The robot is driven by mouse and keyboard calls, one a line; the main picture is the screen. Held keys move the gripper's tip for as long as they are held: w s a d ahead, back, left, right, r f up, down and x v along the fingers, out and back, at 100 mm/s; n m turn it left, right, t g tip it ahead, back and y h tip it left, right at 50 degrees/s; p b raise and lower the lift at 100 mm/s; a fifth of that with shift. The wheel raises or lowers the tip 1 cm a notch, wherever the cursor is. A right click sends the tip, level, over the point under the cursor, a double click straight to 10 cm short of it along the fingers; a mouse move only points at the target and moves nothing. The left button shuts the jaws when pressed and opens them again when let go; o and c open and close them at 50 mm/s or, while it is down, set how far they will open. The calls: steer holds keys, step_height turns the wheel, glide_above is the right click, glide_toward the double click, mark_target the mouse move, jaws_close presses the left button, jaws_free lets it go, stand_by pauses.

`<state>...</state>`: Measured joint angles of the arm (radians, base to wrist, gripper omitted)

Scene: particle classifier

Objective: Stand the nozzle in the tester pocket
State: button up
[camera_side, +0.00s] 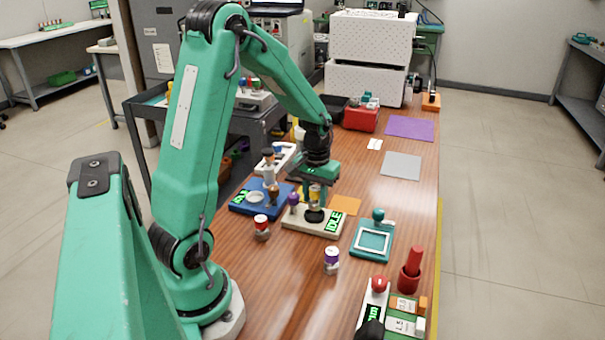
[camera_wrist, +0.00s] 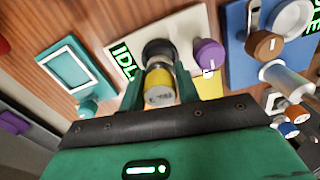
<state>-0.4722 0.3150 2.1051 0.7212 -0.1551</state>
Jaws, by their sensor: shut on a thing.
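My gripper (camera_side: 314,190) is shut on a small cylinder with a yellow band and a pale end, which I take to be the nozzle (camera_wrist: 159,88). In the wrist view its far end is at or just above the black round pocket (camera_wrist: 159,48) of the cream tester; whether it has entered the pocket I cannot tell. The tester (camera_side: 297,219) has a green-lit IDLE display (camera_side: 333,222) and a purple knob (camera_side: 293,198). In the side view the fingers are over the black pocket (camera_side: 314,215) and hide most of the nozzle.
A blue device (camera_side: 240,208) with a brown knob stands close left of the tester. A teal framed plate (camera_side: 372,240) lies to the right.

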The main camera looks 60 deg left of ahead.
mark_target(315, 202)
steer(key=shift+f, duration=1.5)
steer(key=shift+f, duration=0.35)
steer(key=shift+f, duration=0.35)
steer(key=o, duration=0.7)
steer(key=shift+s+d, duration=0.1)
steer(key=shift+o, duration=0.2)
steer(key=shift+r, duration=0.15)
step_height(315, 202, up, 13)
steer(key=shift+f, duration=0.2)
steer(key=shift+r, duration=0.3)
